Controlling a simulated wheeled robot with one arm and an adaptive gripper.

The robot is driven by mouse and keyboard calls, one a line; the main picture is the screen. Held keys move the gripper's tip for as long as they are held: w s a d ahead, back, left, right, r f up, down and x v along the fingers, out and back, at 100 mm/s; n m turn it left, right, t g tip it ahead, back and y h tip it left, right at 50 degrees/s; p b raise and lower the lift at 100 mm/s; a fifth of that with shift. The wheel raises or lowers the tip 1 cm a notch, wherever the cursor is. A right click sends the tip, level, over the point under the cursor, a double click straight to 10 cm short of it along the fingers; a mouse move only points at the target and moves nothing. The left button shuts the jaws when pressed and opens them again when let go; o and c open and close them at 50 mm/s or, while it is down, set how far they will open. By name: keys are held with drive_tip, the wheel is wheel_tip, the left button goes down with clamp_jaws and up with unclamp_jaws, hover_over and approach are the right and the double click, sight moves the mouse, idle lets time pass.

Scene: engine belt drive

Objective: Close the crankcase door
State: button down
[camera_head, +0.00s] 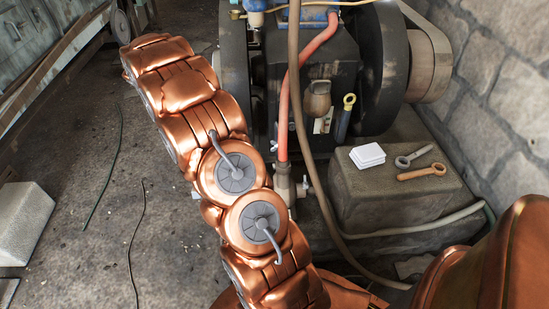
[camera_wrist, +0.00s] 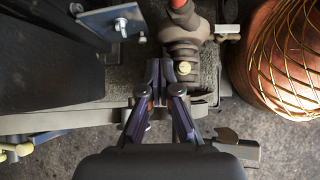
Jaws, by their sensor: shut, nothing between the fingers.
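The dark engine (camera_head: 320,75) stands at the top middle in the head view, between two flywheels. I cannot make out the crankcase door for certain. In the wrist view a blue-grey plate (camera_wrist: 100,24) with a bolt sits at the upper left, tilted beside dark engine parts; it may be the door. My gripper (camera_wrist: 158,68) is shut and empty in the middle of the wrist view. Its fingertips appear right of and below the plate, just left of a grey fitting (camera_wrist: 184,42) under a red hose. In the head view my arm is seen, but my gripper is not visible.
A red hose (camera_head: 303,58) and a brown hose (camera_head: 294,100) run down the engine front. A stone block (camera_head: 385,195) at the right carries a white box (camera_head: 367,156) and wrenches. A stone wall (camera_head: 500,70) bounds the right. The floor at left is mostly open.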

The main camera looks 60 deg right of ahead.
drive_tip(key=n+b, duration=0.1)
drive_tip(key=b, duration=0.2)
approach(282, 150)
drive_tip(key=w+a+r, duration=0.1)
drive_tip(key=w+a, duration=0.4)
drive_tip(key=shift+g+h, duration=0.4)
drive_tip(key=shift+s+d+r+b+x, duration=0.25)
drive_tip(key=shift+b+x, duration=0.55)
drive_tip(key=shift+x, duration=1.3)
drive_tip(key=shift+s+d+r+b+x, duration=0.1)
drive_tip(key=shift+d+r+b+x, duration=0.2)
drive_tip(key=shift+b+x, duration=1.2)
drive_tip(key=shift+s+d+r+b+x, duration=0.15)
drive_tip(key=shift+r+x, duration=0.25)
drive_tip(key=shift+x, duration=2.3)
drive_tip(key=shift+r, duration=0.1)
